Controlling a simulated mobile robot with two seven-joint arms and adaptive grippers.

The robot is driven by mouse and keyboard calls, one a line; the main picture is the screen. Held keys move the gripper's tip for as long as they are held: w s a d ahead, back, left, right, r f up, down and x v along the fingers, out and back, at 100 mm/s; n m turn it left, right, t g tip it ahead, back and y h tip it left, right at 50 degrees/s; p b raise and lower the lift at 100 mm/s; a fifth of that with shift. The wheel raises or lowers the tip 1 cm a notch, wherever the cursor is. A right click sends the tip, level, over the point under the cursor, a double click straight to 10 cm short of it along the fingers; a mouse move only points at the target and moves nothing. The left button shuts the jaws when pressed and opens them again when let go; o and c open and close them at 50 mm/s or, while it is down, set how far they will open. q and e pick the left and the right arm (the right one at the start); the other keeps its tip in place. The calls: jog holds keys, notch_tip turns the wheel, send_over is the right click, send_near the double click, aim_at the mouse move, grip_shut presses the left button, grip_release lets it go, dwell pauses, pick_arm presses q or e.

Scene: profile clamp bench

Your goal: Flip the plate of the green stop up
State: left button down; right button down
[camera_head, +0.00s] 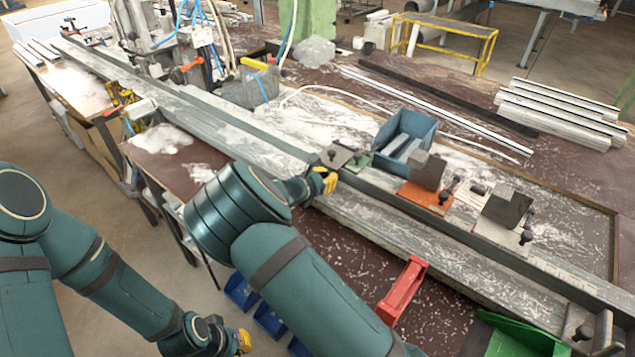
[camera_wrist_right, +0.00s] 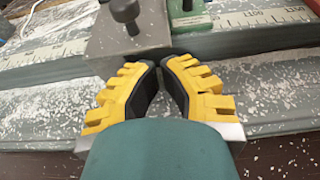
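The green stop (camera_head: 359,164) sits on the long rail in the head view; its green block (camera_wrist_right: 187,15) shows at the top of the right wrist view. A grey metal plate (camera_head: 335,156) lies flat beside it; it also shows in the right wrist view (camera_wrist_right: 118,42), with a black knob on top. My right gripper (camera_head: 329,178) is at the plate's near edge. In the wrist view its fingertips (camera_wrist_right: 162,68) are together by the plate's lower right corner, with nothing visible between them. My left gripper (camera_head: 244,341) hangs low at the bottom, away from the rail; its finger gap is unclear.
An orange stop (camera_head: 421,196) and a pale stop (camera_head: 490,222) along the rail have grey plates standing up. A blue bin (camera_head: 428,127) stands behind the rail. White shavings cover the bench.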

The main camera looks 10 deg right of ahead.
jog(key=shift+x, duration=0.9)
